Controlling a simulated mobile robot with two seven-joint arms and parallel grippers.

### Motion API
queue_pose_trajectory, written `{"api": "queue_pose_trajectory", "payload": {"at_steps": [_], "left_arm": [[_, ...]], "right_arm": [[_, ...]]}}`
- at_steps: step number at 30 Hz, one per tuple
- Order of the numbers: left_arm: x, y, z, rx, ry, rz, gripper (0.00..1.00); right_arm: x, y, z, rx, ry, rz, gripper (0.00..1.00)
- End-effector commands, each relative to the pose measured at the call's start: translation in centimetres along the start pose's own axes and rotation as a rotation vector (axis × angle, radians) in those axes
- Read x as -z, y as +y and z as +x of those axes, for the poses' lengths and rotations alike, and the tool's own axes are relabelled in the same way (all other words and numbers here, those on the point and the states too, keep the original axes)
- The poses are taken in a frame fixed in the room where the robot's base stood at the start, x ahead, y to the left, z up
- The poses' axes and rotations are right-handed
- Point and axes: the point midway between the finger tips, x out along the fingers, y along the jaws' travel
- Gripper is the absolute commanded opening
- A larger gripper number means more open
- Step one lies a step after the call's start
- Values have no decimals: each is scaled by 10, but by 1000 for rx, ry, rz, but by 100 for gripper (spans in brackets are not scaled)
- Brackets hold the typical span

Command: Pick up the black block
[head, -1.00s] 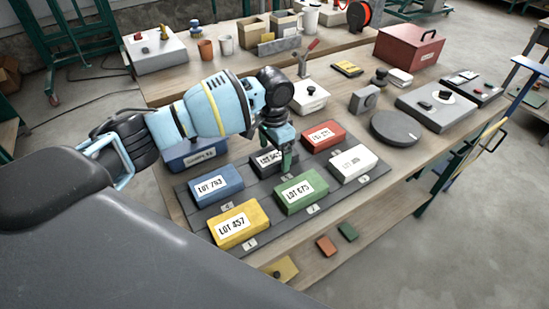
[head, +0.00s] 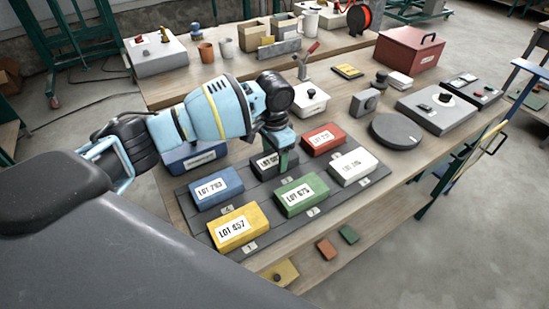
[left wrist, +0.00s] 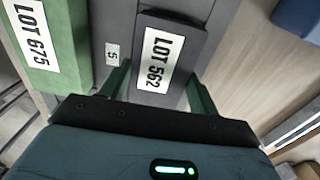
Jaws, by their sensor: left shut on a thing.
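The black block (head: 267,172) sits in the back-left part of the dark grey mat (head: 277,228) on the table. Its white label reads LOT 562 in the left wrist view, where the block's dark top (left wrist: 188,42) shows between the fingers. My left gripper (head: 281,160) reaches down over it from above. Its green fingers (left wrist: 160,92) stand on either side of the block, and it is shut on it. The block appears still down at the mat, partly hidden by the gripper in the head view. My right gripper is in neither view.
Around it on the mat lie a blue block (head: 217,187), a green block (head: 302,194), a red block (head: 323,139), a white block (head: 353,167) and a yellow block (head: 236,227). A blue bin (head: 183,160) stands close behind left.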

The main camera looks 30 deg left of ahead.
Motion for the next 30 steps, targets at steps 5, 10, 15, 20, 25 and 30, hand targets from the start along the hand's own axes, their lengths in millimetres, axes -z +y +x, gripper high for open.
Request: {"api": "queue_pose_trajectory", "payload": {"at_steps": [5,10,15,20,25,30], "left_arm": [[2,0,-16,2,8,0,21],[2,0,-46,3,9,0,21],[2,0,-76,1,9,1,21],[1,0,-94,1,6,0,21],[1,0,-102,0,4,0,21],[1,0,-102,0,3,0,21]], "right_arm": [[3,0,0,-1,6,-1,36],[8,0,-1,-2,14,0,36],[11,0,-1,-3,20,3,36],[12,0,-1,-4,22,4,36],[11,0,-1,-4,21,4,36],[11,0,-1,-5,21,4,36]]}}
